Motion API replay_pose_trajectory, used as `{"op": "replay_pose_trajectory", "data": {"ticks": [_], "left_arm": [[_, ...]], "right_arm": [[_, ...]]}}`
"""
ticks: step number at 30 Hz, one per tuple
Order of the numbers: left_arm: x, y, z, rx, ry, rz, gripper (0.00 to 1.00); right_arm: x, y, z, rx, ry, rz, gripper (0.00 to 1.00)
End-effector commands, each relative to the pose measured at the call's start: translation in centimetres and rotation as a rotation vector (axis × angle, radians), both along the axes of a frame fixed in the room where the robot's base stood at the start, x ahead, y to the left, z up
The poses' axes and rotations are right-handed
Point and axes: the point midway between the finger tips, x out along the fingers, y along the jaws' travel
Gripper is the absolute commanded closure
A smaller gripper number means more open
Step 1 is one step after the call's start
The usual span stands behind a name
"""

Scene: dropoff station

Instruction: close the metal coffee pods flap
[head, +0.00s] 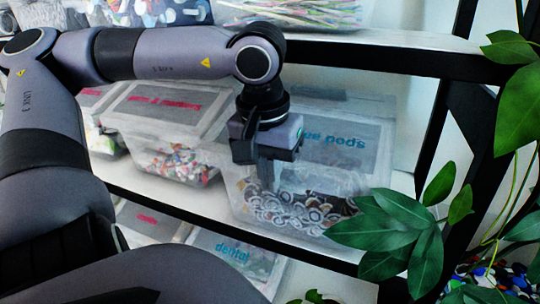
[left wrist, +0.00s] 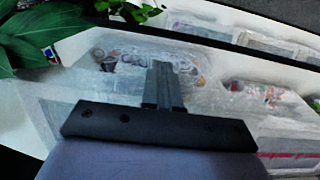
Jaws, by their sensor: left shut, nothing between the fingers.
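The coffee pods bin (head: 240,208) is a clear box on the middle shelf, filled with several round pods (head: 295,212). Its grey flap (head: 345,160) bears blue lettering, of which "ee pods" shows; my gripper hides the rest. I cannot tell exactly how far the flap stands open. My left gripper (head: 266,184) points down at the front left of this bin, fingers together and empty, overlapping the flap's left side in the head view. In the left wrist view the closed fingers (left wrist: 163,86) reach toward the clear bin and its pods (left wrist: 185,62). Whether they touch it is unclear. My right gripper is not seen.
A pens and markers bin (head: 165,105) stands left of it on the same shelf (head: 160,195). A "dental" bin (head: 235,252) sits on the shelf below. Plant leaves (head: 395,225) overlap the coffee bin's right front. A shelf edge (head: 400,55) runs above.

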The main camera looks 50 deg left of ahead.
Motion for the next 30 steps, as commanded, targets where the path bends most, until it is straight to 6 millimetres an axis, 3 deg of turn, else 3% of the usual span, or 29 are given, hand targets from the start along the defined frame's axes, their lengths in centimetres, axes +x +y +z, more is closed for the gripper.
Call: {"op": "replay_pose_trajectory", "data": {"ticks": [1,9,25,30], "left_arm": [[0.1,0.1,-0.9,0.0,0.0,0.001,1.0],[0.5,0.3,-2.1,0.0,-0.001,0.001,1.0],[0.5,0.3,-2.5,-0.003,0.005,0.0,1.0],[0.2,0.1,-1.7,-0.003,0.005,0.0,1.0]], "right_arm": [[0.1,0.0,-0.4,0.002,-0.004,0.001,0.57],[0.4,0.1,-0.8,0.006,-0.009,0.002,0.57],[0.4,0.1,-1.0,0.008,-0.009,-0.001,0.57],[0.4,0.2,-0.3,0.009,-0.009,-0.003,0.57]]}}
